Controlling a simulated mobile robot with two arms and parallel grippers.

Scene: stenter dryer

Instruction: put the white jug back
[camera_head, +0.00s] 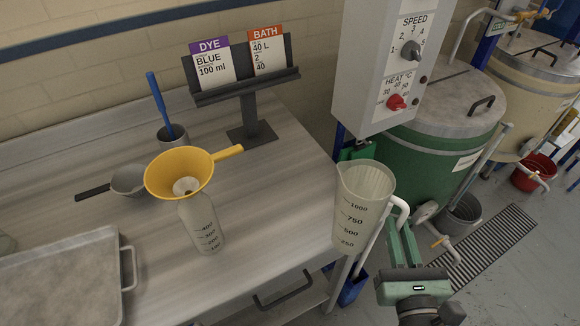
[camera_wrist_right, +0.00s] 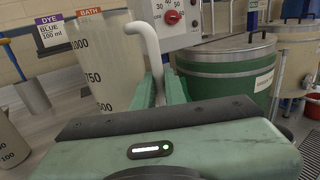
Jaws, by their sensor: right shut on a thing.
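The white jug (camera_head: 361,205), with a printed scale up to 1000, is at the right front corner of the table in the head view. It looks upright; I cannot tell whether its base touches the table. My right gripper (camera_head: 398,240) is shut on its white handle, on the jug's right side. In the right wrist view the jug (camera_wrist_right: 105,65) is at the left, and its handle (camera_wrist_right: 150,50) runs down between the green fingers (camera_wrist_right: 166,88). My left gripper is not in view.
A yellow funnel (camera_head: 180,172) sits in a graduated bottle (camera_head: 202,225) left of the jug. A metal tray (camera_head: 62,285), a scoop (camera_head: 128,180), a cup (camera_head: 172,136) and a card stand (camera_head: 250,128) are on the table (camera_head: 275,205). A control box (camera_head: 385,60) and green vat (camera_head: 440,140) stand behind.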

